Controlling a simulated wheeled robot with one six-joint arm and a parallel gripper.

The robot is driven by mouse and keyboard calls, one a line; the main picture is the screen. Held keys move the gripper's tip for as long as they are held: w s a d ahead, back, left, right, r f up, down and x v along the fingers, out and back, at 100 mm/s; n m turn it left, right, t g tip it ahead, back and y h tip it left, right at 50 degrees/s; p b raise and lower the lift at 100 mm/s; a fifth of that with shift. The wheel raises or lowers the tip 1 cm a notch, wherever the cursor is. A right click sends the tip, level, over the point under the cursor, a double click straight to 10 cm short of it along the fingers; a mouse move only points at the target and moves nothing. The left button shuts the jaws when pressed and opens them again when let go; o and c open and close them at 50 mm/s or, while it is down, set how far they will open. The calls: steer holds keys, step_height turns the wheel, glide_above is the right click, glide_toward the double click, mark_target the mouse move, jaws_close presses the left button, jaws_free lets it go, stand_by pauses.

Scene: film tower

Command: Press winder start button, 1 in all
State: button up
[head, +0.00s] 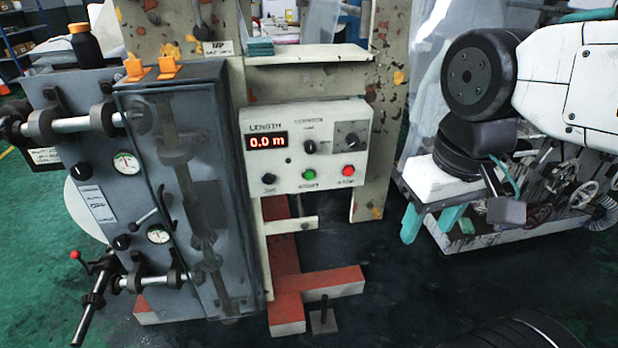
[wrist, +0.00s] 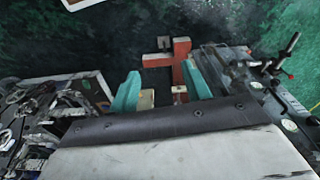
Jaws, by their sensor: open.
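The winder control box (head: 330,120) is a cream panel on the frame, with a red display (head: 267,141) reading 0.0 m. The green button (head: 308,174) sits in the middle of its lower row, with a small blurred label below it. The red button (head: 348,171) is to its right and a black knob (head: 268,178) to its left. My gripper (head: 426,236) is well to the right of the box and lower than the buttons. Its teal fingers are apart and empty, and also show in the wrist view (wrist: 160,70). The green button is not recognisable in the wrist view.
A grey cabinet (head: 180,200) with rollers and gauges stands left of the box, with a black bottle (head: 85,46) on top. Red floor beams (head: 290,270) lie below the box. The space directly in front of the buttons looks clear.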

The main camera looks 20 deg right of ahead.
jaws_close()
stand_by(1.5)
